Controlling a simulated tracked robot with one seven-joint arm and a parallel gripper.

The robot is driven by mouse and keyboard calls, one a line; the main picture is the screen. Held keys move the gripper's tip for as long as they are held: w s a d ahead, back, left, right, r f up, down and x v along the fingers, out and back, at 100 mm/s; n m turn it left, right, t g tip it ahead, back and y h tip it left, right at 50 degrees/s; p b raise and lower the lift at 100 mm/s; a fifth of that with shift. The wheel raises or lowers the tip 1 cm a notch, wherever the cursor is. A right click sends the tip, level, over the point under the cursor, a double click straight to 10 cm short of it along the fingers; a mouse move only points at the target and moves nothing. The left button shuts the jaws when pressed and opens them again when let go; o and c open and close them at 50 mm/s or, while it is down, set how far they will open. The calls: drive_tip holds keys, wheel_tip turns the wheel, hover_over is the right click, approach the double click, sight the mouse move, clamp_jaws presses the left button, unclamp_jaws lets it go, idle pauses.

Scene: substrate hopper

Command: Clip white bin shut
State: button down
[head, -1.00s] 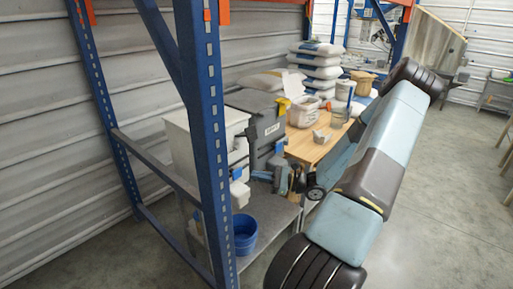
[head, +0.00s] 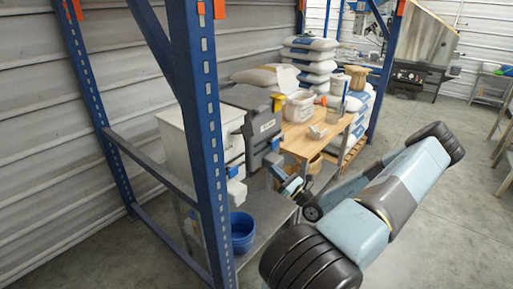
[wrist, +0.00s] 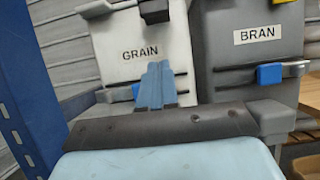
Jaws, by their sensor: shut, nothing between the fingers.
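The white bin (head: 176,134) stands on the rack shelf behind the blue upright. In the wrist view its front (wrist: 120,62) reads GRAIN and fills the upper middle. A dark latch piece (wrist: 155,11) is at the top edge of its front, cut off by the picture; whether it is clipped cannot be told. A blue tab (wrist: 136,89) on its lower front is partly hidden by my fingers. My gripper (wrist: 154,75) is shut and empty, its blue fingers together pointing at the white bin's lower front. In the head view my gripper (head: 279,174) is right of the bin, apart from it.
A grey bin (head: 256,122) labelled BRAN, with a yellow latch (head: 278,101) and blue tab (wrist: 269,74), stands beside the white bin. The blue rack upright (head: 204,150) is close on the left. A wooden table (head: 305,143) stands behind.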

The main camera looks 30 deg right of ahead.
drive_tip(key=s+r+x, duration=0.1)
drive_tip(key=r+x, duration=0.1)
drive_tip(key=x, duration=1.1)
drive_tip(key=shift+d+r, duration=0.2)
drive_tip(key=shift+r, duration=0.05)
drive_tip(key=shift+s+d, duration=0.1)
drive_tip(key=shift+s, duration=0.05)
